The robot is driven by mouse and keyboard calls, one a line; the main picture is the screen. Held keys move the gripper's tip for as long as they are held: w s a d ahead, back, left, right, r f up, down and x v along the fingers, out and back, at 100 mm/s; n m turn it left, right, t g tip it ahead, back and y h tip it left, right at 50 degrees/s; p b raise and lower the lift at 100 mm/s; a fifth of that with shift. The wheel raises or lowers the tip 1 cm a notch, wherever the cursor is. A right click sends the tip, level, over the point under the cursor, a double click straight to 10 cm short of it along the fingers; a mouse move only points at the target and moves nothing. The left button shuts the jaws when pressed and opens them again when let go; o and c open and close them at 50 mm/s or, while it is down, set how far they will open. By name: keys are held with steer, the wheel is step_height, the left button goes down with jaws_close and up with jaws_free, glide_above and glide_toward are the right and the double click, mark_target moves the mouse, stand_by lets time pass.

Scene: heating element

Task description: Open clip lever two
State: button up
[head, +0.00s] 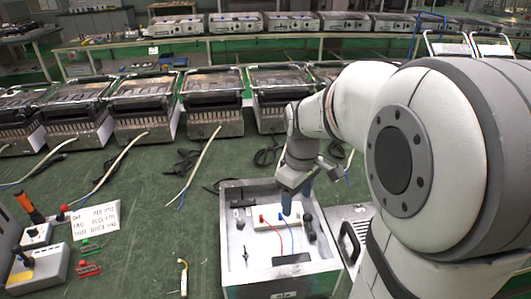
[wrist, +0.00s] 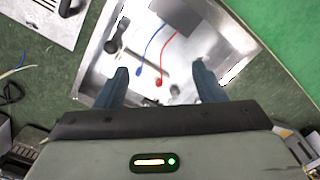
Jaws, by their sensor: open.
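An open grey metal box (head: 330,266) stands on the green bench, with a white terminal block (head: 262,226) inside. A red lever or lead end (head: 262,218) and a blue one beside it sit at the block, each with a thin wire. The wrist view shows the red end (wrist: 158,82) and the blue end (wrist: 137,71). I cannot tell which is clip lever two. My gripper (head: 296,203) is over the box near the block's right side. In the wrist view my gripper (wrist: 162,84) has its blue fingers apart, with nothing held between them; part of the block is hidden.
A vented metal panel with a black handle (head: 349,243) lies right of the box. A note card (head: 95,220), switch boxes (head: 38,272) and red and green clips lie at left. Heater units (head: 212,100) line the back.

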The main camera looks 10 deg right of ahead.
mark_target(309, 215)
steer(key=w+d+f+n+g, duration=0.1)
steer(key=w+d+f+n, duration=0.1)
steer(key=w+d+f, duration=0.1)
steer(key=w+d+f+n+b, duration=0.1)
steer(key=w+d+f+n, duration=0.1)
steer(key=w+f+n, duration=0.1)
steer(key=w+d+f+n+g, duration=0.1)
steer(key=w+d+f+n, duration=0.1)
steer(key=w+d+f, duration=0.1)
steer(key=shift+w+d+f+n+g+y, duration=0.2)
steer(key=shift+w+f, duration=0.1)
steer(key=shift+f, duration=0.2)
steer(key=shift+w+d+f+n+g+y, duration=0.1)
steer(key=shift+w+f+n+y, duration=0.15)
steer(key=shift+f, duration=0.2)
steer(key=x, duration=0.7)
steer(key=shift+f, duration=0.4)
steer(key=shift+c, duration=0.5)
jaws_close()
steer(key=shift+b, duration=0.3)
